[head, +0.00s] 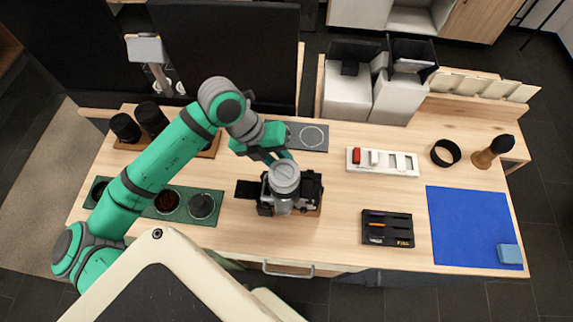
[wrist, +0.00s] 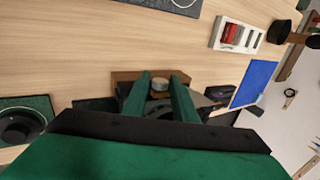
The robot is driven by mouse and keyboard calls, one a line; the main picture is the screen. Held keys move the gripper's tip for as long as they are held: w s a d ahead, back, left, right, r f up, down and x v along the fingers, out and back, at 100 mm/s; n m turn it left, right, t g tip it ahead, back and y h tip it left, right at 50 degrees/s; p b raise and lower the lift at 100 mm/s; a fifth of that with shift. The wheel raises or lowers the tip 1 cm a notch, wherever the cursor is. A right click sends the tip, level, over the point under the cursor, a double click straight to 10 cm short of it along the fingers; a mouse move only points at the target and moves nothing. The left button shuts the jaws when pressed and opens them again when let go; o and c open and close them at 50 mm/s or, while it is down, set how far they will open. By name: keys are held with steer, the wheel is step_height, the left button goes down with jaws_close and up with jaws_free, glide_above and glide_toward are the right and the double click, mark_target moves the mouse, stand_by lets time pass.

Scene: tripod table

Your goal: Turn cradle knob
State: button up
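A black camera with a large grey lens (head: 284,178) sits on a wooden cradle (head: 310,212) in the middle of the table. The cradle also shows in the wrist view as a brown wooden block (wrist: 122,76). A small round grey knob (wrist: 160,84) shows at the cradle, between my two green fingers in the picture. My gripper (head: 277,158) is just behind the camera, pointing down; in the wrist view its fingers (wrist: 163,78) are apart. I cannot tell whether they touch the knob. In the head view the knob is hidden.
A green mat (head: 215,207) with round items lies left of the camera. To the right are a black pen tray (head: 388,240), a white slotted holder (head: 383,172) and a blue mat (head: 470,225). Bare wood separates the camera from these right-hand items.

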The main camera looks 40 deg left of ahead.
steer(key=c, duration=0.4)
steer(key=shift+o, duration=0.2)
steer(key=shift+w+d+r+g+y, duration=0.1)
steer(key=shift+w+d+g+y, duration=0.1)
steer(key=shift+g+y, duration=0.85)
steer(key=shift+w+d+f+g+y, duration=0.2)
steer(key=shift+g+y, duration=0.35)
steer(key=shift+y, duration=1)
steer(key=shift+w+d+r+g+y, duration=0.1)
steer(key=shift+d+r+g+y, duration=0.15)
steer(key=shift+g+y, duration=0.8)
steer(key=shift+t+y, duration=0.25)
steer(key=o, duration=0.7)
steer(key=shift+o, duration=0.2)
